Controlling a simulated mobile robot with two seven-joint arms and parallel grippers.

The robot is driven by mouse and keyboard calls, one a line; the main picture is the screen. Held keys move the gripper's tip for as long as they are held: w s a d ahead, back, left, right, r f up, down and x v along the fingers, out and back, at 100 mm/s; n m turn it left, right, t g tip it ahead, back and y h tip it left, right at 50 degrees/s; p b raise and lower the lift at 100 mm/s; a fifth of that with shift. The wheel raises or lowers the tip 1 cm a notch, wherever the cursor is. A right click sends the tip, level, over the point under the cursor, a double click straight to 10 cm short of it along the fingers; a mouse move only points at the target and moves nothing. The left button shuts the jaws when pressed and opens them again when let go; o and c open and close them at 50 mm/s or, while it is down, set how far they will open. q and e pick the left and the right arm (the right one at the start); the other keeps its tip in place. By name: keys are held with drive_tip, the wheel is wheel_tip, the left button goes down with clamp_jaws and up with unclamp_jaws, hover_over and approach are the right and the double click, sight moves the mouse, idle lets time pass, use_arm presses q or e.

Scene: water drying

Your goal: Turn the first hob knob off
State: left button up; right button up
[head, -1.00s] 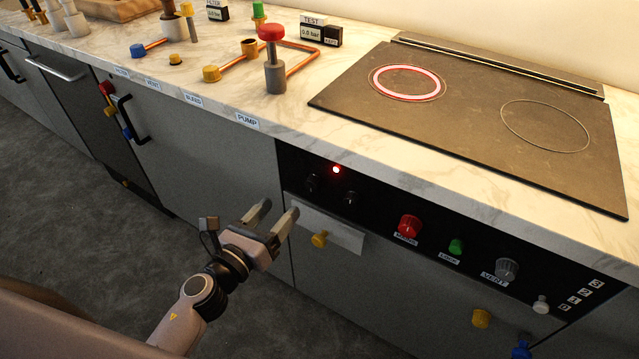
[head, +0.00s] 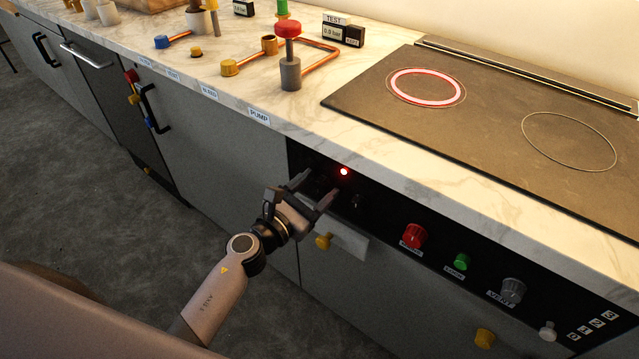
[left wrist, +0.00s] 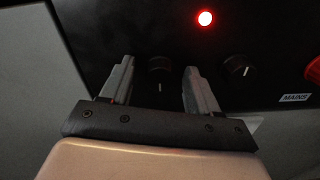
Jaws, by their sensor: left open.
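The first hob knob (left wrist: 160,70) is black with a white mark pointing down, on the black panel. In the left wrist view it sits between the fingers of my open left gripper (left wrist: 157,78), with a gap visible on each side. In the head view my left gripper (head: 316,187) is at the panel's left end, and its fingers partly hide this dark knob. A red indicator light (head: 344,171) is lit above the knobs. My right gripper is not in view.
A ring on the hob (head: 370,99) glows red; the other is dark. Red (head: 414,235), green (head: 461,261) and grey (head: 512,290) knobs are farther right on the panel. Pipes and a red-topped valve (head: 288,29) stand on the counter.

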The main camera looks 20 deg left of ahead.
use_arm(q)
drive_tip(key=shift+w+d, duration=0.25)
drive_tip(key=shift+w, duration=0.4)
drive_tip(key=c, duration=1)
